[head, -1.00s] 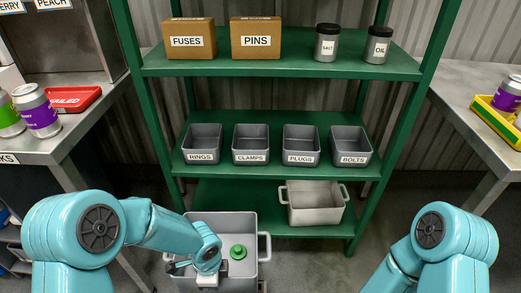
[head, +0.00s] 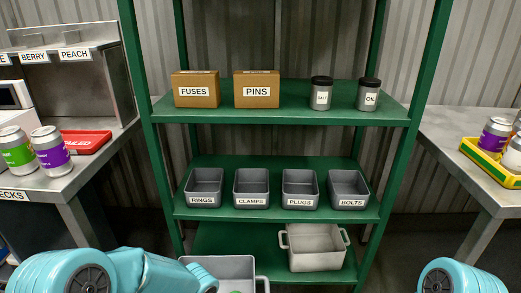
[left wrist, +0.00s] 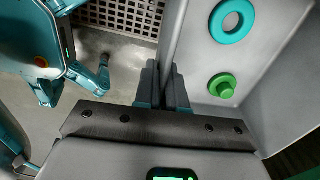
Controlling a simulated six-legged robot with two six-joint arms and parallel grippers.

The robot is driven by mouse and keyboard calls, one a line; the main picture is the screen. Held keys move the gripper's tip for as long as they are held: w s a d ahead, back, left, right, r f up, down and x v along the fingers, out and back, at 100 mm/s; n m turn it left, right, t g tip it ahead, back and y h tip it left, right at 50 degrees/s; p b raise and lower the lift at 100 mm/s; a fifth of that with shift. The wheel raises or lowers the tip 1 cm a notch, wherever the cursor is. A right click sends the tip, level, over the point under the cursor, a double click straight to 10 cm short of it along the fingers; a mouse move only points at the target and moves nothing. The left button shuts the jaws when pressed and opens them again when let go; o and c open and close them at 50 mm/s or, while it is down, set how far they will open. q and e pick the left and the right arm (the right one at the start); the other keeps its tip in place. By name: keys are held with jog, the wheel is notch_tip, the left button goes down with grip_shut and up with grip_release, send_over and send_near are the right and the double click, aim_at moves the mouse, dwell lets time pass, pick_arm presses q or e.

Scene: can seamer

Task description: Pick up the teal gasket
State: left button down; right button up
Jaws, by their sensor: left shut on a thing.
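The teal gasket (left wrist: 232,22) is a flat ring lying on the floor of the large grey tote (left wrist: 180,35) in the left wrist view. A green knobbed part (left wrist: 222,86) lies near it in the same tote. My left gripper (left wrist: 164,68) is shut at the tote's side wall, apart from the gasket; the wall appears to be between its fingers. In the head view the tote (head: 232,262) shows at the bottom edge, and the gasket and left gripper are out of sight. My right gripper is in neither view.
A green shelf rack (head: 280,110) stands behind, with grey labelled bins (head: 251,188), boxes and jars. A light grey tote (head: 316,248) sits on its bottom shelf. Tables with cans stand at left (head: 75,190) and right (head: 480,195).

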pick_arm(q)
jog(key=w+a+r+n, duration=0.35)
jog(key=w+r, duration=0.25)
jog(key=r, duration=0.4)
jog(key=s+a+r+n+p, duration=0.1)
jog(key=s+r+n+p, duration=0.1)
jog(key=r+n+p, duration=0.5)
jog(key=s+a+r+n+p, duration=0.2)
jog(key=r+n+p, duration=0.5)
jog(key=r+p, duration=0.8)
notch_tip(320, 180, up, 3)
jog(key=shift+s+r+p, duration=0.1)
jog(key=shift+s+p, duration=0.2)
jog(key=shift+p, duration=0.05)
